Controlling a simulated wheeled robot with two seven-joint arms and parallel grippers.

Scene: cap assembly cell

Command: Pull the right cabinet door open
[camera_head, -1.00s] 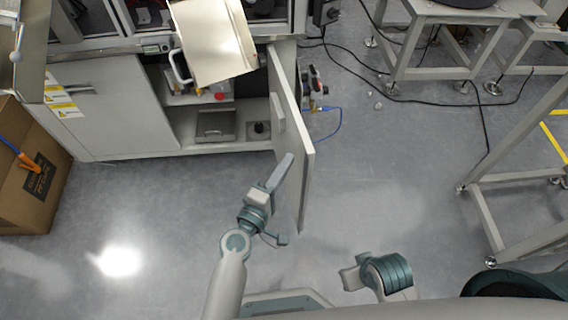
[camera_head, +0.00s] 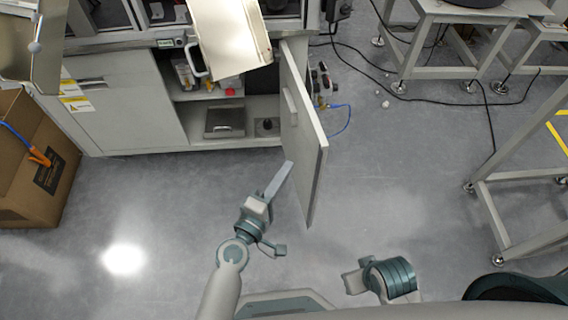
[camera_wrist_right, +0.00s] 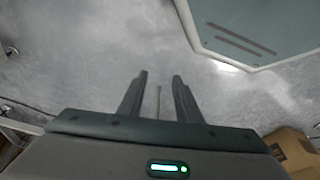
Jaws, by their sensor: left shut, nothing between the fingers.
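The right cabinet door (camera_head: 308,150) stands swung well out from the grey cabinet, with its inner side facing left. A pale handle-like block (camera_head: 290,107) shows on that side.
The open cabinet bay holds a grey box (camera_head: 225,120) and small items. The left cabinet door (camera_head: 125,115) is closed. A cardboard box (camera_head: 35,160) stands at left, a metal frame stand (camera_head: 510,190) at right. Cables lie behind the door. The floor between is clear.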

